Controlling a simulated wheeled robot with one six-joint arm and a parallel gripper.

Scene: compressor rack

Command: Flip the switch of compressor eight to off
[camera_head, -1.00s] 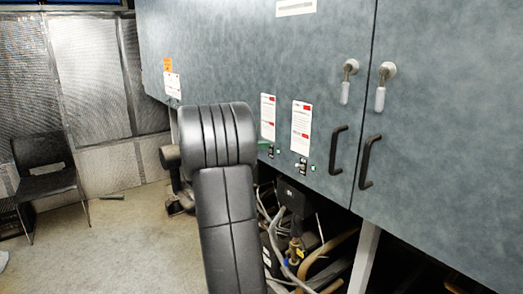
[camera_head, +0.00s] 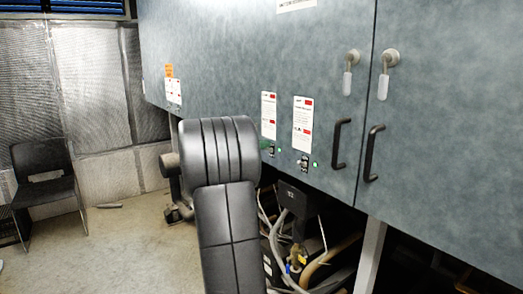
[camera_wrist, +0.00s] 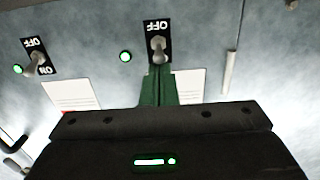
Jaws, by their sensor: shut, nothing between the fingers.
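In the wrist view a toggle switch (camera_wrist: 157,45) on a black plate with an upside-down OFF label is straight ahead of my gripper (camera_wrist: 158,70). My green fingers are shut and empty, with their tips right at the lever's lower end; I cannot tell whether they touch. They hide the lower part of the plate. A lit green lamp (camera_wrist: 125,57) is left of the switch. A second switch (camera_wrist: 36,62), marked OFF and ON, is further left with its own lit lamp (camera_wrist: 17,70). I cannot read which switch belongs to compressor eight.
The grey cabinet (camera_head: 240,55) carries white notice labels (camera_head: 302,125), black door handles (camera_head: 341,143) and latch levers (camera_head: 387,75). Pipes and cables (camera_head: 295,250) fill the space beneath. A black chair (camera_head: 45,175) stands at the left, with open floor (camera_head: 125,245) between.

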